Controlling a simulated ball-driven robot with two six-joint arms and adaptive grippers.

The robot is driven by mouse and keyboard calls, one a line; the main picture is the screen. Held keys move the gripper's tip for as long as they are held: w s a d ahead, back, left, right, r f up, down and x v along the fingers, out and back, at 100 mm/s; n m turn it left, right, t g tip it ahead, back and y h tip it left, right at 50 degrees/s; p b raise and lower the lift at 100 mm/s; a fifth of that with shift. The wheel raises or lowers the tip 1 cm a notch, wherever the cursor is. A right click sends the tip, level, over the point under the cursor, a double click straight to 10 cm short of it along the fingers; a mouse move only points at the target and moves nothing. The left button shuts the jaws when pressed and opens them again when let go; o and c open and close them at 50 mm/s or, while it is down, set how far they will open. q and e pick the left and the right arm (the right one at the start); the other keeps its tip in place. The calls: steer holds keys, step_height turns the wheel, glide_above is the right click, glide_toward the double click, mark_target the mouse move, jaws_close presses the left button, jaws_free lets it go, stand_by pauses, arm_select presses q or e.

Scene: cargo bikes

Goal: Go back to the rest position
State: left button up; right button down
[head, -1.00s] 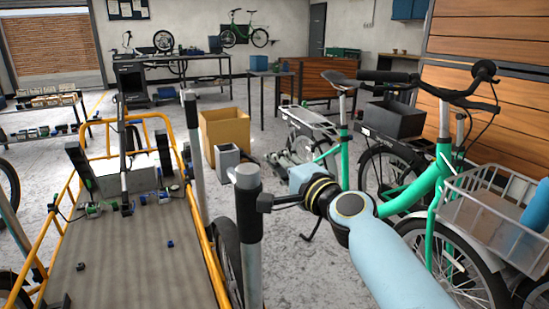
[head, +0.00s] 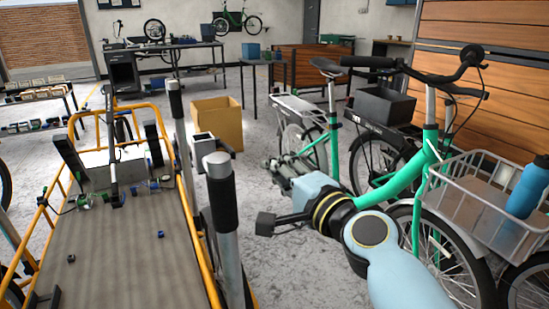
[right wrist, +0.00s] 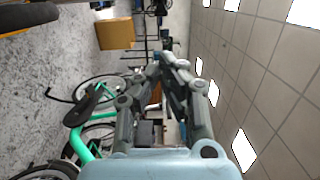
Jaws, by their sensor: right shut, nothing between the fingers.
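My right arm comes in from the lower right of the head view. Its gripper (head: 266,224) is shut and empty, held in the air between the grey post with the black grip (head: 221,190) and the green bike (head: 432,160). In the right wrist view the gripper fingers (right wrist: 168,66) meet at their tips with nothing between them. My left gripper does not show in either view now.
An orange-framed cargo bed (head: 130,245) with several small parts stands at left, close to my right gripper. A wire basket (head: 490,205) holds a blue bottle (head: 527,187) at right. A cardboard box (head: 218,122) stands behind. Bare floor shows between.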

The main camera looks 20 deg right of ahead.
steer(key=s+d+f+n+g+h, duration=0.1)
steer(key=s+d+f+n+g, duration=0.15)
steer(key=s+f, duration=0.75)
steer(key=s+d+f+n+g+h, duration=0.15)
steer(key=s+f+g, duration=0.25)
steer(key=f, duration=1.1)
steer(key=s+d+f+n+g, duration=0.25)
steer(key=s+f, duration=0.45)
steer(key=f, duration=0.6)
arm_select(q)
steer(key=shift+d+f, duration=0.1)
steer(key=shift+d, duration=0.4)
arm_select(e)
steer(key=s+d+f+n+g+h, duration=0.1)
steer(key=s+f, duration=0.4)
steer(key=s, duration=0.5)
steer(key=s+d+f+n+g+h, duration=0.1)
steer(key=s+d+f+n+g, duration=0.3)
steer(key=s, duration=0.7)
steer(key=s+d+f+n+g+h, duration=0.1)
steer(key=s+d+f+n, duration=0.3)
steer(key=s, duration=0.6)
steer(key=shift+s+f+g, duration=0.4)
steer(key=shift+f+g, duration=0.4)
steer(key=shift+g, duration=0.1)
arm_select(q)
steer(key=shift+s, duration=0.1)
arm_select(e)
steer(key=shift+w, duration=0.1)
